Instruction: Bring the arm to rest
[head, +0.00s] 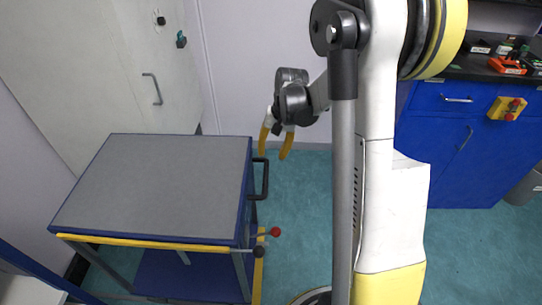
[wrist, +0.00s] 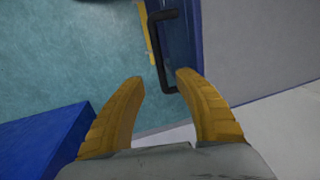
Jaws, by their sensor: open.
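My gripper (head: 273,148) has two yellow fingers and hangs pointing down in the head view, near the right edge of the grey-topped cart. In the wrist view its fingers (wrist: 160,78) are spread apart with nothing between them. My arm reaches across the middle of the head view and hides part of the floor and wall behind it. The cart's black handle (head: 264,180) is just below and left of the fingers in the head view. It also shows beyond the fingertips in the wrist view (wrist: 155,50), and I cannot tell the exact gap.
The cart (head: 160,185) has a bare grey top and red and black knobbed levers (head: 275,232) at its front right. A white door (head: 110,60) stands behind it. Blue cabinets (head: 440,140) with a dark worktop are at the right.

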